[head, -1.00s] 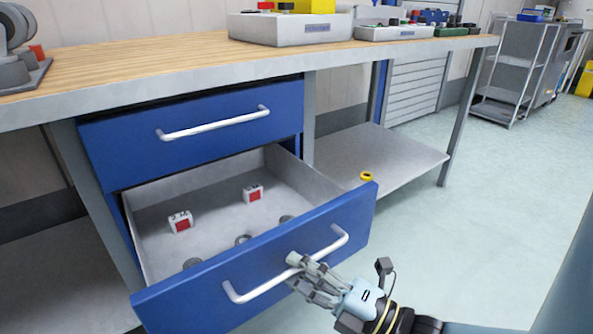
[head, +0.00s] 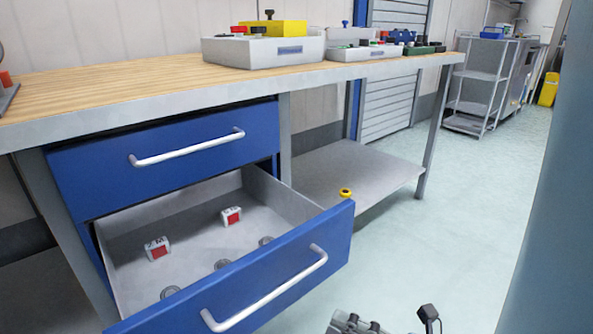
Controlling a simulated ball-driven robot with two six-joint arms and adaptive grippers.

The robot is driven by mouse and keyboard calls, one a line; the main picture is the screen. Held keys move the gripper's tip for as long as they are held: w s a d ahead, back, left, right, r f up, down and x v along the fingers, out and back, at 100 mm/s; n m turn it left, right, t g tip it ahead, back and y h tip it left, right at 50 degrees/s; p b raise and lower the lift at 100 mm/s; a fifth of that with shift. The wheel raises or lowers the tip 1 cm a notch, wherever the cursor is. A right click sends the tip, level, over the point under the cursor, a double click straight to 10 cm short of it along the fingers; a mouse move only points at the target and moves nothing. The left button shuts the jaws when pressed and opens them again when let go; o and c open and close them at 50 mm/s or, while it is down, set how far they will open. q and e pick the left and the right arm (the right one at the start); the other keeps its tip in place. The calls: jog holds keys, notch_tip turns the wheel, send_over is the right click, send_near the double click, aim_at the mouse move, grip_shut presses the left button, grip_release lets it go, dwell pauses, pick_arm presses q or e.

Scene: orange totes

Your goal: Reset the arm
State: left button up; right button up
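My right gripper (head: 355,324) shows only in part at the bottom edge of the head view, below and to the right of the open drawer. It is clear of the drawer handle (head: 268,290), and its fingers are mostly cut off, so I cannot tell how far they are open. My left gripper is not in view. The lower blue drawer (head: 300,248) is pulled out. Inside it lie two red-and-white blocks (head: 157,249) (head: 231,216) and several round grey pieces (head: 170,291).
The upper blue drawer (head: 200,150) is shut under the wooden workbench (head: 130,85). Grey bins (head: 262,50) stand on the bench. A yellow-topped round thing (head: 345,192) shows just behind the open drawer's right corner. The floor to the right is clear.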

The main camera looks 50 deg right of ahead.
jog(key=w+f+m+g+h+p, duration=0.2)
jog(key=w+m+p, duration=0.1)
jog(key=w+p, duration=0.3)
jog(key=s+f+m+g+h+p, duration=0.2)
jog(key=s+f+m+g+p, duration=0.35)
jog(key=f, duration=0.55)
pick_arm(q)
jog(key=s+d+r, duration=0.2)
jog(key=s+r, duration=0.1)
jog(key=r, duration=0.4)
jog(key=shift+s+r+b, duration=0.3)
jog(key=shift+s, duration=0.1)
pick_arm(e)
jog(key=s+f+m+g, duration=0.5)
jog(key=s+m+g, duration=0.1)
jog(key=s, duration=0.5)
jog(key=s+f+m+g, duration=0.6)
jog(key=s, duration=0.5)
jog(key=shift+s+a+f, duration=0.25)
jog(key=shift+s+a, duration=0.05)
jog(key=shift+a, duration=0.15)
